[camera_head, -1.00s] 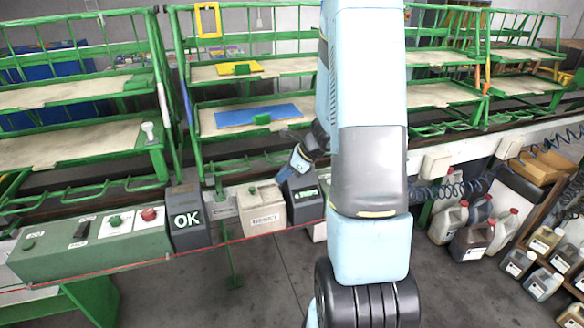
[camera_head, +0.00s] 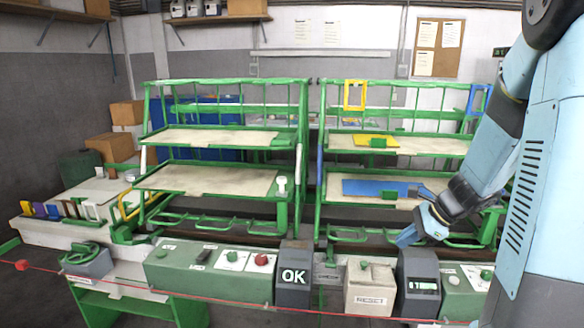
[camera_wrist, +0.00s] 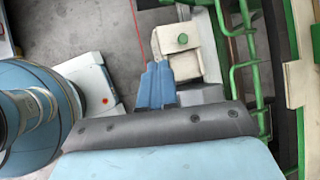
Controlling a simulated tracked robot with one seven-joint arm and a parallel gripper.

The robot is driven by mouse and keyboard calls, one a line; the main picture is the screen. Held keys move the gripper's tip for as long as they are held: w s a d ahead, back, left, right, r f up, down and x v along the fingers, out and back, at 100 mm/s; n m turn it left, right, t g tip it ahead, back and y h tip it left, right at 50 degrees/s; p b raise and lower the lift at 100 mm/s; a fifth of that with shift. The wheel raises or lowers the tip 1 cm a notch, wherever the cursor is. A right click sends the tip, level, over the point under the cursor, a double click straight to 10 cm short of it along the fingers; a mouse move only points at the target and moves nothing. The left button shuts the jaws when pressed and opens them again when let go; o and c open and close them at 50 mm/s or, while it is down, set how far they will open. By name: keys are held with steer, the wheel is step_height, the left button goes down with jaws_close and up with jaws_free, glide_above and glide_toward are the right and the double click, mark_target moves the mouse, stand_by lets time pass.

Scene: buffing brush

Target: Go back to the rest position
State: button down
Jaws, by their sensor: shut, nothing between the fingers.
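My gripper (camera_head: 409,238) shows in the head view at the right, above the row of control boxes and in front of the green rack (camera_head: 310,150). Its blue fingers are together and hold nothing. In the wrist view my gripper (camera_wrist: 155,75) has its two blue fingers side by side, pointing at a cream box with a green button (camera_wrist: 183,40). My arm comes down from the upper right of the head view.
A red cord (camera_head: 140,296) runs along the front. A blue panel (camera_head: 375,188) lies on the rack's lower right shelf.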

steer(key=s+a+r+n+t+h, duration=0.1)
steer(key=s+a+r+n+h, duration=0.2)
steer(key=s+r+n, duration=0.6)
steer(key=s+a+r+n+h, duration=0.3)
steer(key=s+r+n, duration=0.5)
steer(key=s+n, duration=0.2)
steer(key=shift+s+a+r+n+t, duration=0.3)
steer(key=shift+a+r+n+t, duration=0.05)
steer(key=shift+a+n+t, duration=0.05)
steer(key=c, duration=1.8)
jaws_free()
steer(key=shift+c, duration=0.2)
